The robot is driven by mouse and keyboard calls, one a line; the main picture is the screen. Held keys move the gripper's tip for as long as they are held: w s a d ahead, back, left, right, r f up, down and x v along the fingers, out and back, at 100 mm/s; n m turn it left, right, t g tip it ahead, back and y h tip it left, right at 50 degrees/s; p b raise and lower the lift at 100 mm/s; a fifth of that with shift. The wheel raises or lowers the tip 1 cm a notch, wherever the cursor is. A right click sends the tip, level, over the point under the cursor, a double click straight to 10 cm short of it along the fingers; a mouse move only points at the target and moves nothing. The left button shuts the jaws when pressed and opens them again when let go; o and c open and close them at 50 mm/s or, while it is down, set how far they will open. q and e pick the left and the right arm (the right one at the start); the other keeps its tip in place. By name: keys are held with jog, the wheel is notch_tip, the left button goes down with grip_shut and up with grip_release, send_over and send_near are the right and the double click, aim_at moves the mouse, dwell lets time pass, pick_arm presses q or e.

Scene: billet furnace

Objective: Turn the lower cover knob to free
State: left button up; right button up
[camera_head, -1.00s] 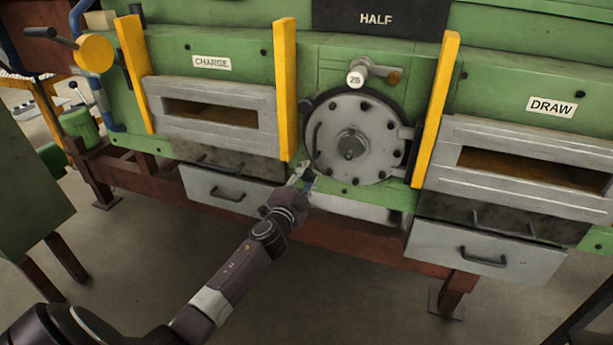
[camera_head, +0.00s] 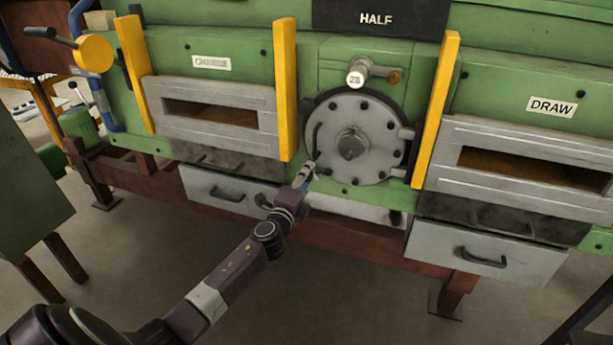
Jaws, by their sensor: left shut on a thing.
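The round grey cover (camera_head: 375,150) with dark bolts around its rim is closed against the green furnace front in the middle of the head view. A curved dark handle (camera_head: 317,139) stands on its left side. My left gripper (camera_head: 311,168) is at the cover's lower left edge, just below that handle. It is shut on the lower cover knob, which its fingers mostly hide. How far the knob is turned cannot be made out. My right gripper is not in view.
Yellow posts (camera_head: 286,90) (camera_head: 436,110) flank the cover on both sides. A small lever with a round white tag (camera_head: 357,76) is above it. Grey drawers (camera_head: 229,189) (camera_head: 484,247) lie low on either side. The floor in front is clear.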

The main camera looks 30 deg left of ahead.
pick_arm(q)
jog(key=shift+d+r, duration=0.15)
jog(key=o, duration=1.2)
jog(key=shift+w+d, duration=0.1)
jog(key=shift+c, duration=0.2)
jog(key=v, duration=1.2)
